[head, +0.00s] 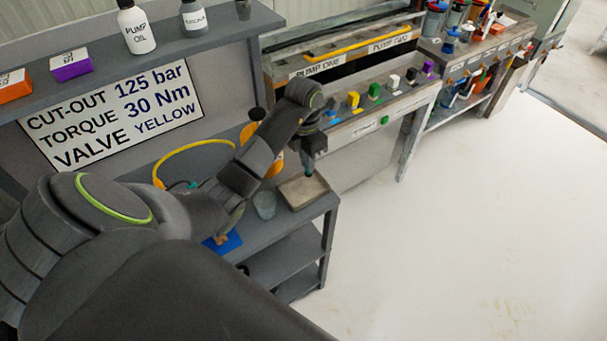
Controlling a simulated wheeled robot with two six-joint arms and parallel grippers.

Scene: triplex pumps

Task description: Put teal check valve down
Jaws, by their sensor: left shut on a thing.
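My left gripper (311,165) points down above the tray (291,204) at the right end of the grey bench. It is shut on a small dark teal piece, the check valve (309,176), which shows only as a tip below the fingers. The valve is very close to the tray; I cannot tell whether it touches it. My right gripper is not in view.
A grey cup (264,205) stands just left of the tray. A blue item (223,242) lies in front, partly behind my arm. A yellow hose (185,150) loops behind. A rack with coloured blocks (374,91) stands beyond. The floor at right is clear.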

